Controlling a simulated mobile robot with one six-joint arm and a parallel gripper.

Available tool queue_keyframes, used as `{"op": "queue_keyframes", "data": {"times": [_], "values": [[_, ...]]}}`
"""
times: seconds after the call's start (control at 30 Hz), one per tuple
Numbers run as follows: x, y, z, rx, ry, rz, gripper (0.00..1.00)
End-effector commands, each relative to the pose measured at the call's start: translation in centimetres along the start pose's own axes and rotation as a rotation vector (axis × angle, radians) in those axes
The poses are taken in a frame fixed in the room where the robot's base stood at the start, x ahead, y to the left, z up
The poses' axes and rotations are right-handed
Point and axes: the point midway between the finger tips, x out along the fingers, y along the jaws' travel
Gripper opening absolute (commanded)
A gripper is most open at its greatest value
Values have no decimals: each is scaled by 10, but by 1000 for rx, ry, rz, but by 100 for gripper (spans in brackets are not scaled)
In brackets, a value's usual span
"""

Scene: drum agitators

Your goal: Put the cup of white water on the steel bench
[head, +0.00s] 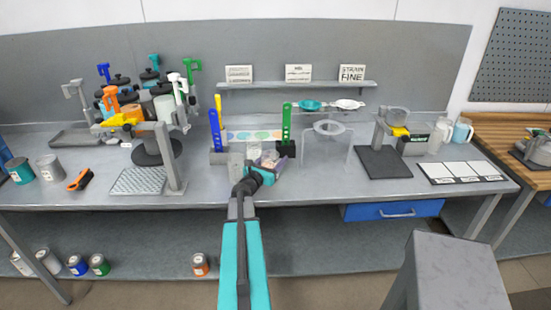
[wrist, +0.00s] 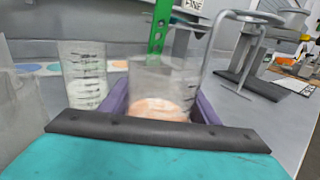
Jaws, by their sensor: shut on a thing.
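My gripper (head: 268,165) is over the steel bench (head: 215,188), near its front middle. In the wrist view its purple fingers (wrist: 158,105) are shut on a clear graduated cup (wrist: 165,75) with peach-orange liquid at the bottom. This held cup also shows in the head view (head: 270,157). I cannot tell whether it touches the bench. A second clear graduated cup (wrist: 85,75), with whitish liquid low in it, stands just left of the held one, outside the fingers. Another translucent cup (wrist: 15,110) is at the far left, partly cut off, its contents unclear.
A blue perforated stick (head: 214,130) and a green one (head: 286,123) stand behind. Bare bench lies at front right of the gripper.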

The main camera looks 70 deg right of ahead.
Motion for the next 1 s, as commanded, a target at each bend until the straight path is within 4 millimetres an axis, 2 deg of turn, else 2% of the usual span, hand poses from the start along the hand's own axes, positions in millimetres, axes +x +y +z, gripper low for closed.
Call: {"op": "queue_keyframes", "data": {"times": [0.67, 0.7, 0.8, 1.0], "values": [[0, -1, -10, 0, -2, -1, 24], [0, -1, -9, 0, -1, -1, 59], [0, -1, -9, 0, -1, -1, 74], [0, -1, -9, 0, -1, -2, 74]]}}
